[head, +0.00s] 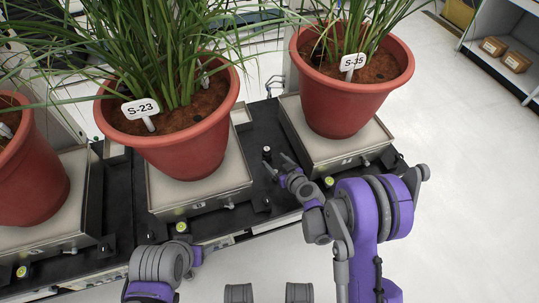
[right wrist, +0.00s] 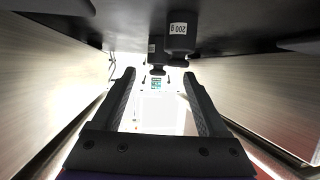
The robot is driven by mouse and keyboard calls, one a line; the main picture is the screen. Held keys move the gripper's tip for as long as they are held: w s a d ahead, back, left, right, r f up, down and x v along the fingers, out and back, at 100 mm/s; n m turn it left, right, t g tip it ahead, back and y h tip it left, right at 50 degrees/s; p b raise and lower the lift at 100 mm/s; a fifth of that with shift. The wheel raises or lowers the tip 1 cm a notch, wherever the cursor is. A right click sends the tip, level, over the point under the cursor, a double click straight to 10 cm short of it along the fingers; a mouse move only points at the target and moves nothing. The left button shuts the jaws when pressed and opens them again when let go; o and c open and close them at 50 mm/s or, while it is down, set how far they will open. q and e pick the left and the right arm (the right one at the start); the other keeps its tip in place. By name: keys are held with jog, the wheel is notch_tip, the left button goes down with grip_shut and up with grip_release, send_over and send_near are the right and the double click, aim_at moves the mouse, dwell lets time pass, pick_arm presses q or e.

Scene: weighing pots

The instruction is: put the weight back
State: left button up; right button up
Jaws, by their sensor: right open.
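A dark weight (right wrist: 178,38) marked "200 g", its lettering upside down, shows in the right wrist view. A second dark weight-like block (right wrist: 157,58) is just behind it, close to the fingertips. In the head view a small dark piece with a light top (head: 266,151) stands in the gap between two scales; I cannot tell if it is one of these. My right gripper (head: 278,164) is open in that gap beside it; its fingers (right wrist: 159,76) show apart with nothing clearly held. My left arm's end (head: 193,256) is at the lower left; its fingers cannot be made out.
Potted grasses S-23 (head: 190,150) and S-35 (head: 345,100) stand on scales (head: 215,192) (head: 315,155) on either side of the gap. Another pot (head: 35,175) is at the left. The black bench (head: 125,215) runs beneath.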

jog(key=v, duration=0.5)
jog(key=shift+s+d+r, duration=0.15)
jog(key=shift+d+r, duration=0.05)
jog(key=shift+s+r, duration=0.1)
jog(key=shift+r, duration=0.2)
jog(key=s+d+r+m+g+h, duration=0.2)
jog(key=s+d+r+g, duration=0.15)
jog(key=s+r, duration=0.75)
pick_arm(q)
jog(key=shift+r, duration=0.45)
pick_arm(e)
jog(key=s+d+m+g+h, duration=0.1)
jog(key=s+d, duration=0.3)
jog(key=s, duration=0.5)
jog(key=s+d+m+g+h, duration=0.2)
jog(key=s+d+g+h, duration=0.1)
jog(key=s, duration=0.6)
jog(key=shift+d, duration=0.8)
jog(key=shift+s+r, duration=0.1)
